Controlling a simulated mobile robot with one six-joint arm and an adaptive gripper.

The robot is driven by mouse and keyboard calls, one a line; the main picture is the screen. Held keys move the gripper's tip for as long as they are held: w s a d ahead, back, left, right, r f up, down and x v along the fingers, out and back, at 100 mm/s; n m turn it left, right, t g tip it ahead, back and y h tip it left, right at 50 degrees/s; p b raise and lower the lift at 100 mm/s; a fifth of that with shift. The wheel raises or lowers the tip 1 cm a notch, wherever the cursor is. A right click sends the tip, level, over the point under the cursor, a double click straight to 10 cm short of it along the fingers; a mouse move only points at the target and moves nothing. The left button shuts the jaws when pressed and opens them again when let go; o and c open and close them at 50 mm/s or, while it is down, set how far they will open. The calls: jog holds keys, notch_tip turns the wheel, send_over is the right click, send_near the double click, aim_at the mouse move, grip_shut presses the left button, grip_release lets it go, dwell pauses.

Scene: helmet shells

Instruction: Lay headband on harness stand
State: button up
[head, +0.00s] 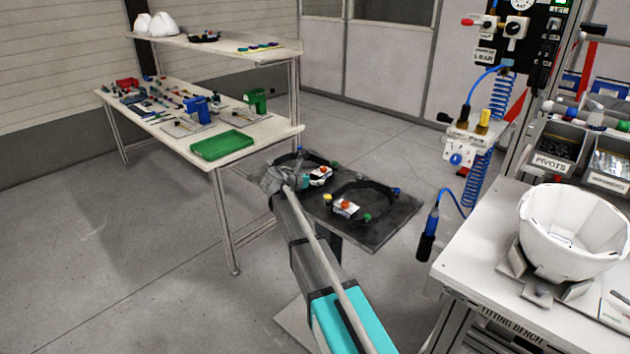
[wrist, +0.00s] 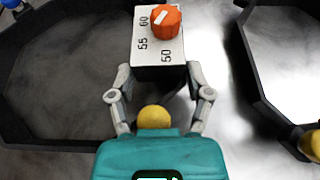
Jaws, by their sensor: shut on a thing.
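A black headband with a white dial block and orange knob (head: 320,177) is at the back left of the harness stand's dark flat top (head: 378,236). My gripper (head: 290,178) is at its near left side. In the wrist view the fingers (wrist: 159,75) are shut on the dial block (wrist: 158,45), with the dark band (wrist: 50,45) spreading left. I cannot tell whether this band touches the top or hangs just above it. A second similar headband (head: 365,186) lies on the front right of the top; part of it shows in the wrist view (wrist: 262,70).
A white-topped fitting bench (head: 470,245) with a white helmet shell (head: 570,235) in a holder stands at right. A blue hose tool (head: 428,235) hangs between stand and bench. A workbench with a green tray (head: 222,144) stands behind left. The floor at left is clear.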

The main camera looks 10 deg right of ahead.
jog(key=shift+f, duration=0.2)
jog(key=o, duration=1.2)
jog(key=shift+r, duration=0.1)
jog(key=shift+r, duration=0.1)
jog(key=shift+r, duration=0.1)
jog(key=p+v, duration=0.4)
jog(key=v, duration=0.6)
jog(key=shift+s+a+r, duration=0.15)
jog(key=shift+r, duration=0.05)
jog(key=shift+s+a+r+p, duration=0.15)
jog(key=shift+s+a+p, duration=0.25)
jog(key=shift+a, duration=0.2)
